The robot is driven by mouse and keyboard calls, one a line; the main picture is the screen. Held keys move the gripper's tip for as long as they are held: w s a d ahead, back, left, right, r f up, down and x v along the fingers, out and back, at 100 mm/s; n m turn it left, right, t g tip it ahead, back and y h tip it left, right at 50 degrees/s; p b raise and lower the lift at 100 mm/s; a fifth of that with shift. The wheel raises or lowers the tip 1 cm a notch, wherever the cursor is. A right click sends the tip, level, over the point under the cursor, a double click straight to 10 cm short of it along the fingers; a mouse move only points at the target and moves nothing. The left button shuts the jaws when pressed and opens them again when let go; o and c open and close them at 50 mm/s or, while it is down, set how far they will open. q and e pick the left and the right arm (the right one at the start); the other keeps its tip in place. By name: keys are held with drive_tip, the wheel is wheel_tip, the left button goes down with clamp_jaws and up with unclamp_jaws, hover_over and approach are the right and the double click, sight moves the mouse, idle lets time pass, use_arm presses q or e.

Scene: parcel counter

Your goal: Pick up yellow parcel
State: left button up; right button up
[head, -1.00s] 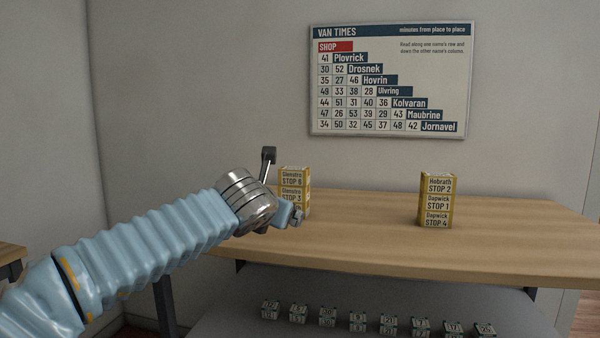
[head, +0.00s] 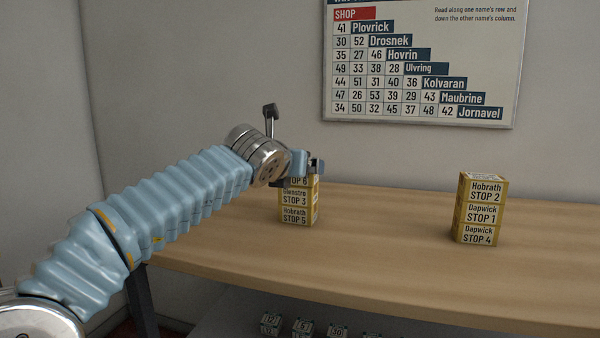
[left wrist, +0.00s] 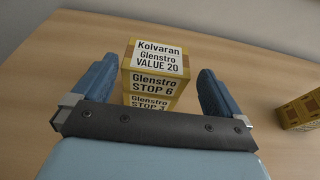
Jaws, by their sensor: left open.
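A stack of yellow parcels with white labels stands on the wooden counter. Its lower parcels read "Glenstro STOP 3" (head: 297,196) and "Hobrath STOP 5" (head: 298,214). The top parcel (left wrist: 155,62) reads "Kolvaran, Glenstro, VALUE 20" on top and "STOP 6" on its front; in the head view my gripper mostly covers it. My left gripper (head: 314,164) is at the top of this stack. In the left wrist view its fingers (left wrist: 160,85) are apart, one on each side of the top parcel, with gaps visible. My right gripper is not in view.
A second stack of yellow parcels (head: 480,209), labelled Hobrath STOP 2, Dapwick STOP 1 and Dapwick STOP 4, stands to the right. The counter (head: 385,225) between the stacks is clear. Small numbered blocks (head: 303,328) sit on a lower shelf. A van times board (head: 420,70) hangs on the wall.

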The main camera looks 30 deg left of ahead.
use_arm(q)
drive_tip(key=x, duration=0.6)
drive_tip(key=shift+w+a+f, duration=0.25)
drive_tip(key=shift+r, duration=0.1)
drive_tip(key=c, duration=1)
